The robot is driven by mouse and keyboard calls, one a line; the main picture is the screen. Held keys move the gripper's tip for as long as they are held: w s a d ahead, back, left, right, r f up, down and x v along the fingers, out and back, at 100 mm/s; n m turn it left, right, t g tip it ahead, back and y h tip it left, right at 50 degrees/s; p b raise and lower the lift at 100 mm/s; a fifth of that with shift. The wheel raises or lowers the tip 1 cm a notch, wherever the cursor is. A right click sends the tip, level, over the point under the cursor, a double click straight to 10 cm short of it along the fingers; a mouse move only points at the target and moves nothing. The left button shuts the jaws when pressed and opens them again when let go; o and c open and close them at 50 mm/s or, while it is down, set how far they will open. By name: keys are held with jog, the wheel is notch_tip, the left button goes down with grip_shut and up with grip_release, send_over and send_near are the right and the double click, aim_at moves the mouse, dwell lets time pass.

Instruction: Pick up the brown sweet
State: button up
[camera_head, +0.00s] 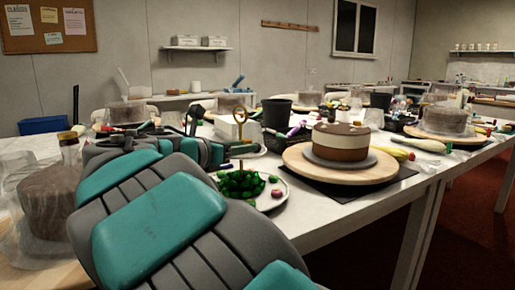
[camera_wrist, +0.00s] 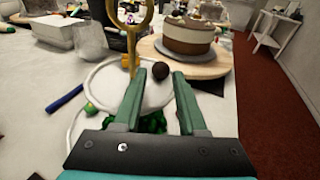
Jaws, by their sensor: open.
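In the wrist view, the brown sweet (camera_wrist: 160,70) is a small dark ball on or over a white plate (camera_wrist: 106,70). It shows just beyond and between the fingertips of my gripper (camera_wrist: 159,77), which is open with nothing between its fingers. Green sweets (camera_wrist: 152,122) show lower down between the fingers. In the head view, a white plate (camera_head: 291,203) holds a heap of green sweets (camera_head: 240,184) and one reddish-brown sweet (camera_head: 277,193) at its right. I cannot tell whether that is the same sweet. My arm hides part of the plate and my fingers there.
A gold ring-topped post (camera_wrist: 132,40) rises close to the left finger. A brown-and-cream cake (camera_head: 341,142) stands on a round wooden turntable (camera_head: 300,165) just beyond. A blue stick (camera_wrist: 64,99) lies to the left. The table's right edge borders a red floor (camera_wrist: 270,115).

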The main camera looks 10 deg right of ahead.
jog(key=shift+x, duration=2.75)
jog(key=shift+s+d, duration=0.1)
jog(key=shift+c, duration=0.4)
grip_shut()
